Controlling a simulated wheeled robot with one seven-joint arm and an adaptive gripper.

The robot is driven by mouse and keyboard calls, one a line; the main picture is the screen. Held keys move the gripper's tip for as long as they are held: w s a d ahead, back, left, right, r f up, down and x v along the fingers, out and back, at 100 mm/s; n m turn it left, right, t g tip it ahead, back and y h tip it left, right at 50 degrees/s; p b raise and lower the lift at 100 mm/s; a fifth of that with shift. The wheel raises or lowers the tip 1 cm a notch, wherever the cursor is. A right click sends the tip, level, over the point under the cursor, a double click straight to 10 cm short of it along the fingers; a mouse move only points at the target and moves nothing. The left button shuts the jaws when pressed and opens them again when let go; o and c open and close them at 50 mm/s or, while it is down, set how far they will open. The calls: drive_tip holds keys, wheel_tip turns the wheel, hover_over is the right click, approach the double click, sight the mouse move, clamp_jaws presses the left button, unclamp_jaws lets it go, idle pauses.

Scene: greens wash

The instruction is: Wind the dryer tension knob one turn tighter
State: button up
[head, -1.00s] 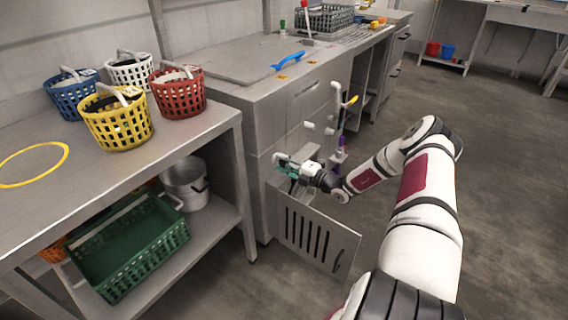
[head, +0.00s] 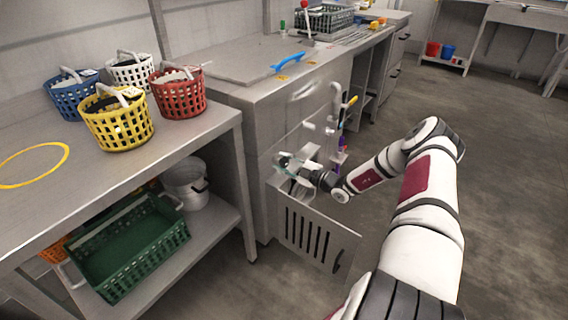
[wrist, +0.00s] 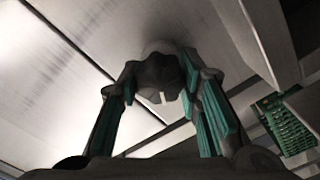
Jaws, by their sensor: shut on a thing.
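The tension knob (wrist: 156,73) is a dark, lobed knob with a small pale mark, on a pale round mount in the wrist view. My gripper (wrist: 161,88) has its green-padded fingers closed on the knob from both sides. In the head view my gripper (head: 290,164) reaches in at the front of the steel cabinet, above the open slotted door (head: 322,228). The knob itself is hidden behind the fingers in that view.
The slotted door hangs open just below my gripper. White pipework (head: 334,108) stands just beyond it. A steel shelf table (head: 200,150) at left carries several baskets, with a green crate (head: 130,250) below. The floor at right is clear.

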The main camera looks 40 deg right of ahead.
drive_tip(key=shift+m, duration=0.3)
drive_tip(key=o, duration=1.2)
drive_tip(key=v, duration=1.2)
